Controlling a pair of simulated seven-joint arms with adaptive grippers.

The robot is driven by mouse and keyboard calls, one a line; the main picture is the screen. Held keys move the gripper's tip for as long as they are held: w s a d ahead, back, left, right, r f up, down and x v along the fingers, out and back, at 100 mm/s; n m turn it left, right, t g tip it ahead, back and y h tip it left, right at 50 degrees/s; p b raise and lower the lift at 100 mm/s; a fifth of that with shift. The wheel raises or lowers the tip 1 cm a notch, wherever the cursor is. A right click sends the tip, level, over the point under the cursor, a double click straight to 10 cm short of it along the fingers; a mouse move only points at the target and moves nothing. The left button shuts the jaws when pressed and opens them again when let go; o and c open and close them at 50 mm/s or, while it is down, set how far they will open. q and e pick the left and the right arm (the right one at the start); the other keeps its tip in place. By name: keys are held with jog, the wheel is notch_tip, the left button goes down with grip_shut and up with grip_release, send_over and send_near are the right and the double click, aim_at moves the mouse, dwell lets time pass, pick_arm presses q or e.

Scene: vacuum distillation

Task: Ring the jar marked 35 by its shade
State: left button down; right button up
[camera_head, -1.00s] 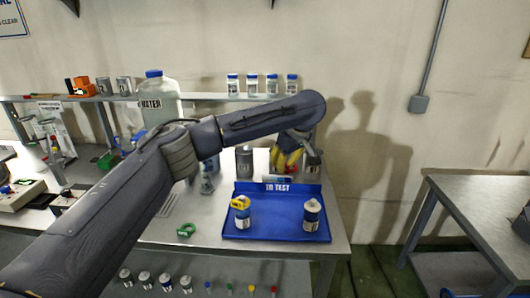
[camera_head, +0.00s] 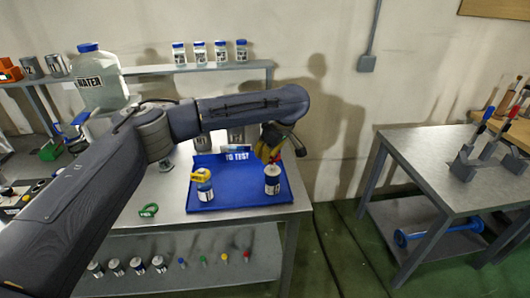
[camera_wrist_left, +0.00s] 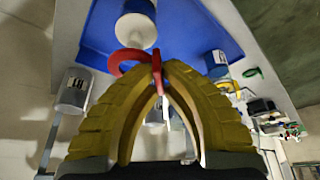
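My left gripper (camera_head: 268,148) has yellow fingers and is just above and behind the right jar (camera_head: 272,182) on the blue tray (camera_head: 235,199). In the left wrist view its fingertips (camera_wrist_left: 157,68) are closed on a red ring (camera_wrist_left: 118,62). The ring overlaps the edge of the jar's white cap (camera_wrist_left: 136,30) in that view; I cannot tell if they touch. The left jar (camera_head: 204,190) on the tray has a yellow ring (camera_head: 201,175) at its top. A green ring (camera_head: 148,210) lies on the table left of the tray. The jar numbers are too small to read.
A water jug (camera_head: 100,85) and several small jars (camera_head: 200,53) stand on the back shelf. Grey cans (camera_head: 235,136) stand behind the tray. A second table (camera_head: 420,150) is at the right with a tool rack (camera_head: 480,160). My left forearm hides part of the bench.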

pick_arm(q)
jog(key=shift+f, duration=2.25)
jog(key=shift+f, duration=0.15)
jog(key=c, duration=1.5)
grip_release()
jog(key=v, duration=1.2)
jog(key=shift+f, duration=0.1)
